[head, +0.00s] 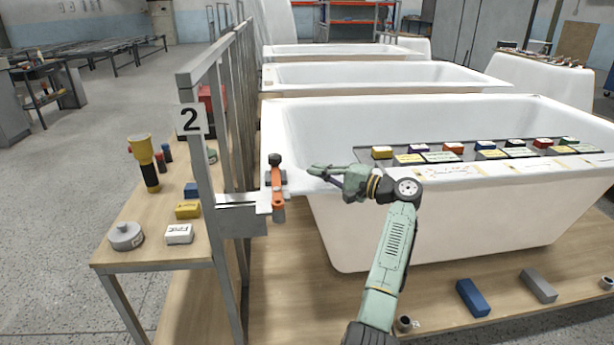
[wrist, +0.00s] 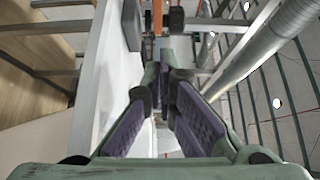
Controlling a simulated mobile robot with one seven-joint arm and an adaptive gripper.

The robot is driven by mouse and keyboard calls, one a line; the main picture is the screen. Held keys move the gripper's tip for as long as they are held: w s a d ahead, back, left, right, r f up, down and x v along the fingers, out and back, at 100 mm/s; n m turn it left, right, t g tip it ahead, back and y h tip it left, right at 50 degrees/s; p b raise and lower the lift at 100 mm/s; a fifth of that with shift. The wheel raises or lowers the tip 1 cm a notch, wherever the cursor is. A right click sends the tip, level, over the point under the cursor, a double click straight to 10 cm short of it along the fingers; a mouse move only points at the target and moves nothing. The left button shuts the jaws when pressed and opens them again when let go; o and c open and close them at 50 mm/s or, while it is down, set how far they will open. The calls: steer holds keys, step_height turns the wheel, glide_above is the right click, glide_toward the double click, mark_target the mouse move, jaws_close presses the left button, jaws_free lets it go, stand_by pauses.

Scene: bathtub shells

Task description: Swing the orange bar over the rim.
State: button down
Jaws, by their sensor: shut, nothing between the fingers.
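The orange bar (head: 277,192) sits on a pale metal bracket (head: 240,203) beside the left end of the nearest bathtub (head: 450,205). It runs roughly along that end, with a black knob (head: 275,160) at its far end. My gripper (head: 312,170) is to the right of the bar, near the tub's front left corner, shut and empty. A gap shows between the fingertips and the bar. In the wrist view the fingers of my gripper (wrist: 165,65) come together, and a piece of the orange bar (wrist: 157,20) shows beyond them, partly hidden.
A rack (head: 460,152) of coloured blocks lies across the tub. A side table (head: 150,235) holds a yellow-black torch (head: 147,162) and several blocks. More tubs stand behind.

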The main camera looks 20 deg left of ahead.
steer(key=w+d, duration=0.1)
steer(key=d, duration=0.1)
steer(key=w+d+b, duration=0.1)
steer(key=d, duration=0.1)
steer(key=w+d, duration=0.1)
steer(key=d, duration=0.1)
steer(key=shift+d, duration=0.15)
steer(key=shift+d, duration=0.1)
